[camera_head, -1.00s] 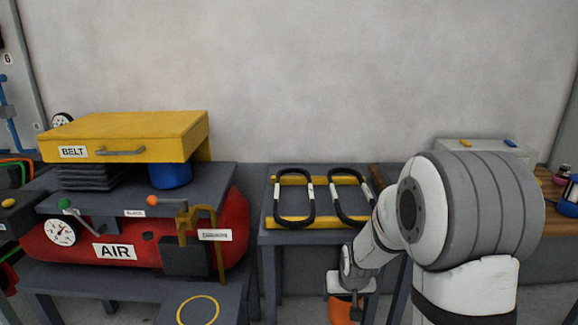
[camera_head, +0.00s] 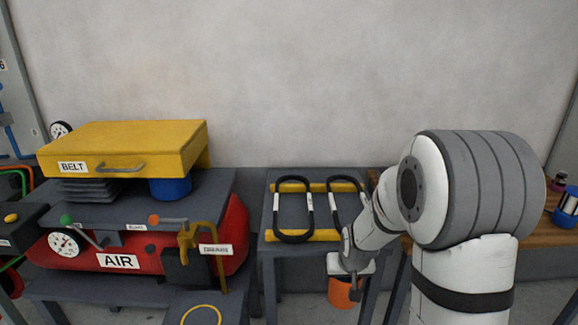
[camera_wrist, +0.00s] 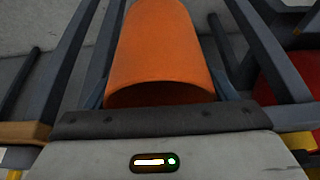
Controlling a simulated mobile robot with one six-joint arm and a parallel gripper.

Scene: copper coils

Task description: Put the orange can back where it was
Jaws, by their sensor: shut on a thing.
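The orange can (camera_head: 343,293) hangs below my gripper (camera_head: 349,280) in the head view, low and in front of the table with the black coils. In the wrist view the orange can (camera_wrist: 163,50) fills the middle, and my gripper (camera_wrist: 160,95) is shut on it, with a dark finger at each side. The can is held off any surface that I can see. A yellow ring (camera_head: 199,315) is marked on a grey stand at the bottom, left of the can.
A grey table (camera_head: 328,216) carries two black loops on yellow bars. A red AIR tank (camera_head: 130,257) sits at the left under a yellow BELT box (camera_head: 125,143) and a blue can (camera_head: 171,188). A wooden bench (camera_head: 530,237) is at the right.

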